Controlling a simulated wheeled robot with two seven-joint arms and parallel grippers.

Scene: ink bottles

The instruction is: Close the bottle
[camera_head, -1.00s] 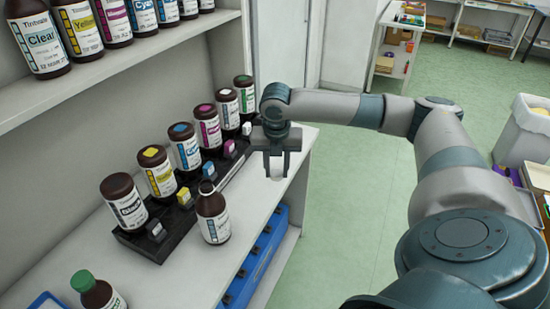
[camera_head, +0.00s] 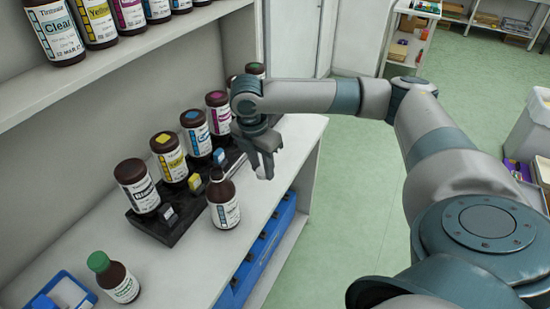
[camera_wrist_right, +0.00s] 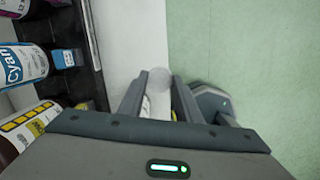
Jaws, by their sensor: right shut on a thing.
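A brown bottle with a white label (camera_head: 223,201) stands upright on the counter in the head view. Its narrow dark neck shows no coloured cap. My right gripper (camera_head: 264,168) is above the counter near its front edge, to the right of the bottle and higher than its neck, apart from it. It is shut on a small whitish cap (camera_head: 261,174), which also shows as a pale, translucent round piece between the fingers in the right wrist view (camera_wrist_right: 160,79). My left gripper is not in view.
A black rack (camera_head: 170,233) holds a row of ink bottles behind the open bottle. A green-capped bottle (camera_head: 114,277) and a blue tray (camera_head: 46,287) are at the lower left. A shelf with bottles is above. Blue bins (camera_head: 262,252) sit under the counter.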

